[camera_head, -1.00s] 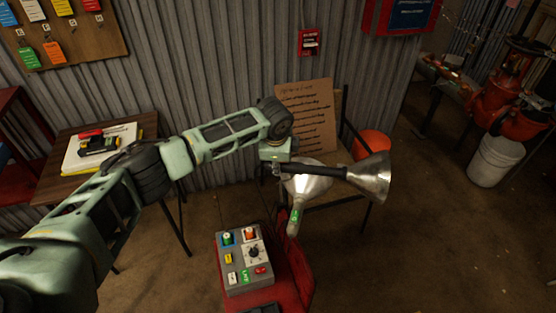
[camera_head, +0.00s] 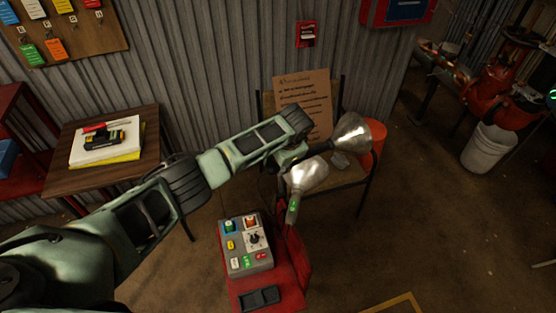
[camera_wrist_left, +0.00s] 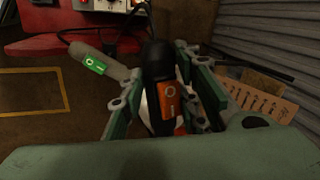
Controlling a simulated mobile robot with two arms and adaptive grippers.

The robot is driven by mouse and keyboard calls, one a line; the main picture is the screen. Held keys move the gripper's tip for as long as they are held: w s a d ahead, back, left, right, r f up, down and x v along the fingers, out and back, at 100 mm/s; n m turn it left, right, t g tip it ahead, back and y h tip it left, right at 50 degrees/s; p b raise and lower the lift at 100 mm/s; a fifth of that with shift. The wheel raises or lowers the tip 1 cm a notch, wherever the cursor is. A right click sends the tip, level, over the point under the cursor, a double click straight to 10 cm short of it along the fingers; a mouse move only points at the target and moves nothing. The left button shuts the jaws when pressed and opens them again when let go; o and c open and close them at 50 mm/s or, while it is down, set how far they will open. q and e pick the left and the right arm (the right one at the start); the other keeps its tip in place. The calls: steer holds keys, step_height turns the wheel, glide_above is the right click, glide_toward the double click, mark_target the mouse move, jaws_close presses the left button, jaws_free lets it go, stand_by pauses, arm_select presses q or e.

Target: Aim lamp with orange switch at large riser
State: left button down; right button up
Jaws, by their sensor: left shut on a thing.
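My left gripper (camera_head: 290,163) is shut on the black handle of the lamp with the orange switch (camera_head: 352,133). The left wrist view shows the orange switch (camera_wrist_left: 171,106) between the fingers (camera_wrist_left: 150,55). This lamp's silver bell points up and right in the head view, towards the wall and chair side. A second lamp (camera_head: 308,176), with a green switch (camera_head: 293,208), stands just below and overlaps it in view; I cannot tell if they touch. Large orange-red riser pipework (camera_head: 492,92) stands at the far right. My right gripper is not in view.
A grey control box (camera_head: 244,246) sits on a red stand (camera_head: 270,285) below the lamps. A white bucket (camera_head: 488,148) stands near the riser. Floor at the lower right is open.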

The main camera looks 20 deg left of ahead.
arm_select(q)
steer(key=shift+s+d+f, duration=0.25)
steer(key=shift+s+f, duration=0.05)
steer(key=shift+s, duration=0.05)
steer(key=c, duration=1.6)
jaws_free()
steer(key=shift+o, duration=1.2)
steer(key=shift+r, duration=0.25)
steer(key=shift+w, duration=0.15)
steer(key=v, duration=1.2)
